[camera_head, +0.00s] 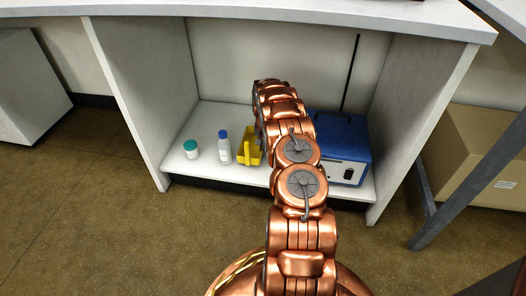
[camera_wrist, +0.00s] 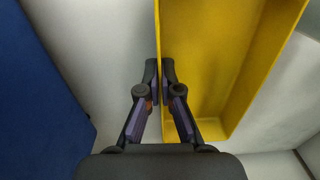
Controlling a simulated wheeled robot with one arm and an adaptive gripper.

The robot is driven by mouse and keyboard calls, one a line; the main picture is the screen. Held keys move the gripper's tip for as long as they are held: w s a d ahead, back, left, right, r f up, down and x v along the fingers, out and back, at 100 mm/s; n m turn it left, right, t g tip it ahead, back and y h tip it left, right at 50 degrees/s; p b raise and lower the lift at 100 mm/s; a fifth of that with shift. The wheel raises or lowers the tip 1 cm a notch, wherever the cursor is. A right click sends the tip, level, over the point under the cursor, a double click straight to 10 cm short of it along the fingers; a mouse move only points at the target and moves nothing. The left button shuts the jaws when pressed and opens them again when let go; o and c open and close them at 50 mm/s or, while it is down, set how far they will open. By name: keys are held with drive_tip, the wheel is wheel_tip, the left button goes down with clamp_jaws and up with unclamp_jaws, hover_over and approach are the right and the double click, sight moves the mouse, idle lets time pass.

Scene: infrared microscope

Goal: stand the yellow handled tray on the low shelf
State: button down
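The yellow handled tray (camera_head: 247,149) shows in the head view between the blue-capped bottle and my arm, at the low shelf (camera_head: 207,173). My arm covers part of it. In the wrist view the tray (camera_wrist: 210,60) fills the upper right, with its open inside facing the camera. My gripper (camera_wrist: 160,72) has one finger on each side of the tray's left wall, closed on it. In the head view my arm hides the gripper. I cannot tell whether the tray's base touches the shelf.
A blue box (camera_head: 343,143) stands on the shelf right of my arm; it also shows at the left of the wrist view (camera_wrist: 40,100). A blue-capped bottle (camera_head: 224,148) and a green-capped jar (camera_head: 191,149) stand left of the tray. The counter (camera_head: 270,12) overhangs the shelf.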

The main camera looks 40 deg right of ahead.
wheel_tip(320, 180, down, 2)
drive_tip(key=shift+f, duration=0.1)
drive_tip(key=c, duration=1.3)
unclamp_jaws()
wheel_tip(320, 180, up, 12)
drive_tip(key=p, duration=0.3)
drive_tip(key=shift+p, duration=0.3)
